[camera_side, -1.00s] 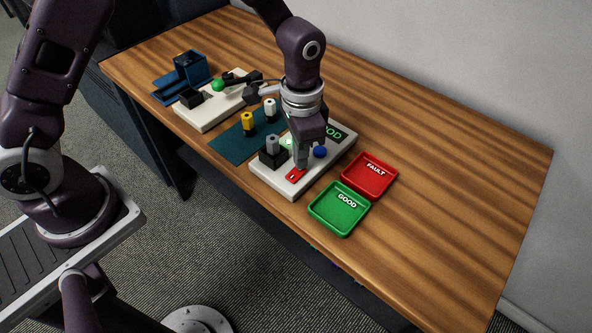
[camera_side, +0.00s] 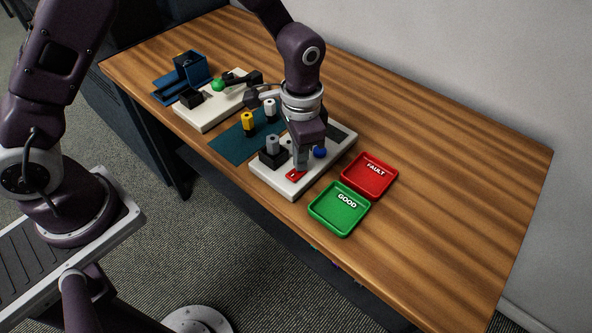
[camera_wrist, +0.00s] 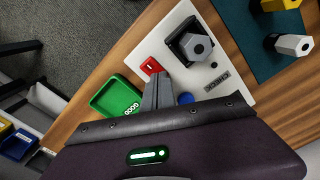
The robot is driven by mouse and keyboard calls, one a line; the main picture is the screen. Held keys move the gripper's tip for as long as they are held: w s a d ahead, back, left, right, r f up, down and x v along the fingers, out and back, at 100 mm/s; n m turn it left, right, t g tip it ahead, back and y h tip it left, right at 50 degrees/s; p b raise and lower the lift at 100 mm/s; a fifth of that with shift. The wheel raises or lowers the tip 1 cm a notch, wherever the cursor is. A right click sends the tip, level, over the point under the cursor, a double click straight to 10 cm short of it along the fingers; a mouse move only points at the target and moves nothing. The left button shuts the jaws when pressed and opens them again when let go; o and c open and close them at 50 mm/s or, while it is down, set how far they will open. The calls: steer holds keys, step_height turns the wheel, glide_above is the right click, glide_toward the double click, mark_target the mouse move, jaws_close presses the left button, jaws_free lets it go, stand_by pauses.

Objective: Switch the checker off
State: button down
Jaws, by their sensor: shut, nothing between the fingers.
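The checker (camera_side: 267,178) is a white box near the table's front edge. It carries a red rocker switch (camera_side: 294,175), a blue button (camera_side: 320,152), a dark display that shows no text, and a black socket holding a grey connector (camera_side: 272,146). In the wrist view the red switch (camera_wrist: 151,66) lies just beyond my fingertips, and the grey connector (camera_wrist: 197,46) stands to its right. My gripper (camera_side: 300,170) is shut and empty, pointing down at the switch. It also shows in the wrist view (camera_wrist: 154,75). I cannot tell whether the fingertips touch the switch.
A green GOOD tray (camera_side: 339,209) and a red FAULT tray (camera_side: 369,176) lie to the right. A teal mat (camera_side: 234,146) holds a yellow connector (camera_side: 248,123) and a white connector (camera_side: 270,108). A white fixture (camera_side: 205,114) and a blue holder (camera_side: 190,72) stand farther left.

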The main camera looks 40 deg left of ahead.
step_height(320, 180, up, 7)
steer(key=shift+f, duration=0.2)
stand_by(0.3)
steer(key=s+a+r+n+t, duration=0.2)
steer(key=s+a+r, duration=0.2)
steer(key=r, duration=0.5)
steer(key=s+a+r+n+t, duration=0.1)
steer(key=s+a+r+n, duration=0.1)
steer(key=s, duration=0.6)
steer(key=s+a+r+n+t, duration=0.2)
steer(key=s+a+r, duration=0.3)
steer(key=s, duration=0.4)
steer(key=shift+r+t, duration=0.3)
steer(key=shift+r, duration=0.1)
